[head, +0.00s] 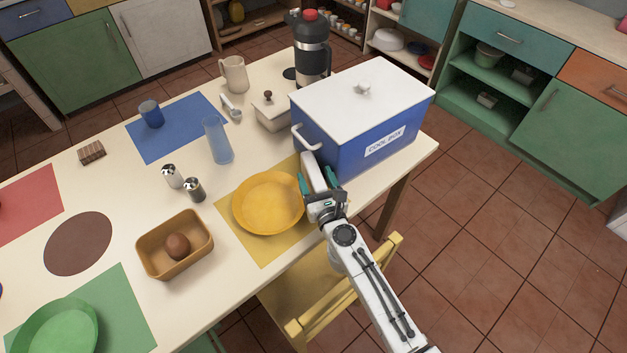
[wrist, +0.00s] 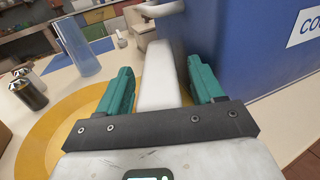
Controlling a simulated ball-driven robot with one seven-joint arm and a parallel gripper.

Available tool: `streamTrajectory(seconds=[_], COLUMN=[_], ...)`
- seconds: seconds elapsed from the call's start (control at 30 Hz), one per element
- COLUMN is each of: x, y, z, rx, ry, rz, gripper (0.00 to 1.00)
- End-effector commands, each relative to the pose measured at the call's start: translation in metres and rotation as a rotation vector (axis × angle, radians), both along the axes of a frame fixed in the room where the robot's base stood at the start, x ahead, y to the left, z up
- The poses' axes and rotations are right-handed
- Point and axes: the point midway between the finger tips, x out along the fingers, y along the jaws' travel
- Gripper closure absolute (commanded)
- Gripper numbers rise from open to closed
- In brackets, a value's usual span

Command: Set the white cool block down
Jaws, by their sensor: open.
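The white cool block (head: 312,168) is beside the blue cool box, at the right side of the yellow plate (head: 265,203). In the wrist view the block (wrist: 160,75) stands between the two teal fingers, with a gap on each side. My gripper (head: 317,178) is open around it; in the wrist view my gripper (wrist: 162,85) shows both fingers apart. The block's lower end is hidden by my gripper, so I cannot tell whether it touches the table or the plate's rim.
The cool box (head: 340,135) with its white lid (head: 385,80) stands close on the right. A blue glass (head: 217,140), two shakers (head: 183,183) and a brown basket (head: 175,245) stand to the left. A yellow chair (head: 320,290) is below the table edge.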

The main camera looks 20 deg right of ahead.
Motion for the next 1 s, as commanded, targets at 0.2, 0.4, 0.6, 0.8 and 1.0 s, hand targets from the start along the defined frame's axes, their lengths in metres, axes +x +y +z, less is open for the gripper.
streamTrajectory(seconds=[0.2, 0.4, 0.6, 0.8, 1.0], x=[0.0000, -0.0002, -0.0002, -0.0003, 0.0003], y=[-0.0003, -0.0002, -0.0002, -0.0002, -0.0001], z=[0.0001, 0.0000, 0.0000, 0.0000, 0.0014], rx=[0.000, 0.000, 0.000, 0.000, 0.000], ry=[0.000, 0.000, 0.000, 0.000, -0.002], rz=[0.000, 0.000, 0.000, 0.000, 0.000], gripper=[0.36, 0.55, 0.74, 0.93, 1.00])
